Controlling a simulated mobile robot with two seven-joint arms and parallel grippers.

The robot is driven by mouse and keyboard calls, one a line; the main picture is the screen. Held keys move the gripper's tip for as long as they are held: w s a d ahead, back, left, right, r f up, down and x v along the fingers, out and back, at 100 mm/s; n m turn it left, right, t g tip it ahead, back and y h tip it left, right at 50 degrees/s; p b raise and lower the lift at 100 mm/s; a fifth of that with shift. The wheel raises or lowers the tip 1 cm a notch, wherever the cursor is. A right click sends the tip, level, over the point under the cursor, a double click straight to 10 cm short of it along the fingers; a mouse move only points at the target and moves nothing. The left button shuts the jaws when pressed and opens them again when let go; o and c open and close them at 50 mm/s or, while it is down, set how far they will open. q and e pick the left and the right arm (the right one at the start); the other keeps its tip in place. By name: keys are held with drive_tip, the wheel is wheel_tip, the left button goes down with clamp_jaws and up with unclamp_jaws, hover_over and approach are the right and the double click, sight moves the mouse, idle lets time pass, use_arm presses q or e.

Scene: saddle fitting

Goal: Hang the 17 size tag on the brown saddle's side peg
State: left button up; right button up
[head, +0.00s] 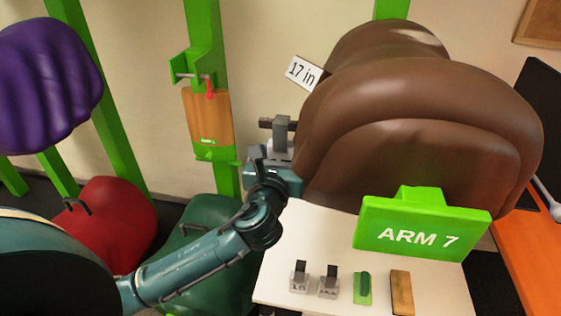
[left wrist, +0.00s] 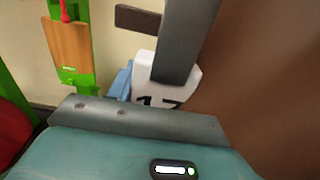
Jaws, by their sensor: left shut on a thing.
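The brown saddle (head: 430,90) stands at the right in the head view; its brown side also fills the right of the left wrist view (left wrist: 270,90). A short dark peg (head: 265,123) is at the saddle's left side, and it shows in the left wrist view (left wrist: 135,19). My left gripper (head: 276,166) is shut on the white 17 tag (left wrist: 150,98), whose grey hook (left wrist: 186,40) points up. In the head view the hook overlaps the peg; I cannot tell whether it is around it. My right gripper is not in view.
A white table (head: 310,240) below carries two other tags (head: 299,278), a green item (head: 362,288), a wooden brush-like block (head: 401,290) and a green ARM 7 sign (head: 422,228). A "17 in" card (head: 302,72) is beside the saddle. Green posts stand behind.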

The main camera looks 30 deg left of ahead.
use_arm(q)
drive_tip(key=shift+w+a+f+b, duration=0.2)
drive_tip(key=shift+w+b, duration=0.15)
drive_tip(key=shift+w, duration=0.3)
drive_tip(key=shift+w+a+f+b, duration=0.15)
drive_tip(key=shift+w+f+b, duration=0.15)
drive_tip(key=shift+w, duration=0.3)
drive_tip(key=shift+w+a+f+b, duration=0.15)
drive_tip(key=shift+w+b, duration=0.25)
drive_tip(key=shift+w, duration=0.25)
drive_tip(key=o, duration=1.1)
drive_tip(key=shift+s, duration=0.1)
drive_tip(key=b+v, duration=0.1)
drive_tip(key=v, duration=1.2)
drive_tip(key=shift+a, duration=0.1)
